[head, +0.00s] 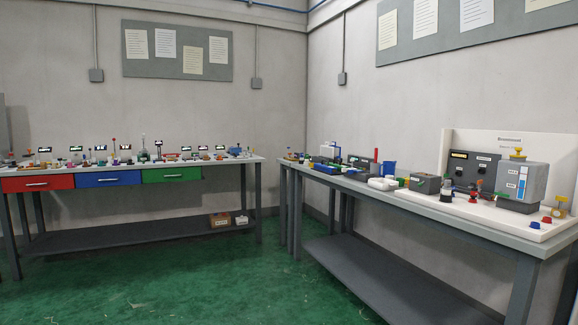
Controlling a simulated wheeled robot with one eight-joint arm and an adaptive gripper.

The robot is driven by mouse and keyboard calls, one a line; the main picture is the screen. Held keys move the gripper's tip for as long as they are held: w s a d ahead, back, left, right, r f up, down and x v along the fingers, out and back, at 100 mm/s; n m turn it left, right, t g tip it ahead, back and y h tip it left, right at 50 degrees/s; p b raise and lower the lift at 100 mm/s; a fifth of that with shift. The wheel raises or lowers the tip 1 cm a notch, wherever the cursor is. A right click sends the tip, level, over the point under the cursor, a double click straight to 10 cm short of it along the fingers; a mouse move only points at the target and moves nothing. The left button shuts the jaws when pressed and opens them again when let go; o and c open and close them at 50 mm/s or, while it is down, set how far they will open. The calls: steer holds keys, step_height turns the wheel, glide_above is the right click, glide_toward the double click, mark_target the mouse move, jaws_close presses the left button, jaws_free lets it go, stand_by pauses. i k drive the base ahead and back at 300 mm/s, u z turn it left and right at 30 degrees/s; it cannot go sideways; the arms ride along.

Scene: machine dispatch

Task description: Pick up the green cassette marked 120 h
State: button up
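I cannot make out a green cassette marked 120 h; the labels on the small items are too small to read from here. Many small coloured items stand on the left bench (245,160) and on the right bench (480,238). A small green item (401,181) shows on the right bench, but I cannot tell what it is. My gripper is not in view.
The left bench has a red drawer (38,184), a blue drawer (108,179) and a green drawer (172,175). A grey machine (521,183) stands on a white base on the right bench. The green floor (230,285) between the benches is clear.

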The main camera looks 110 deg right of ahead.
mark_target(338, 167)
steer(key=z, duration=0.5)
steer(key=k, duration=0.65)
steer(key=z, duration=0.95)
steer(key=k, duration=0.65)
steer(key=z, duration=0.95)
steer(key=i, duration=0.65)
steer(key=z, duration=0.95)
steer(key=i, duration=1.05)
steer(key=z, duration=0.8)
steer(key=i, duration=1.15)
steer(key=z, duration=0.5)
steer(key=i, duration=1.35)
steer(key=u, duration=0.45)
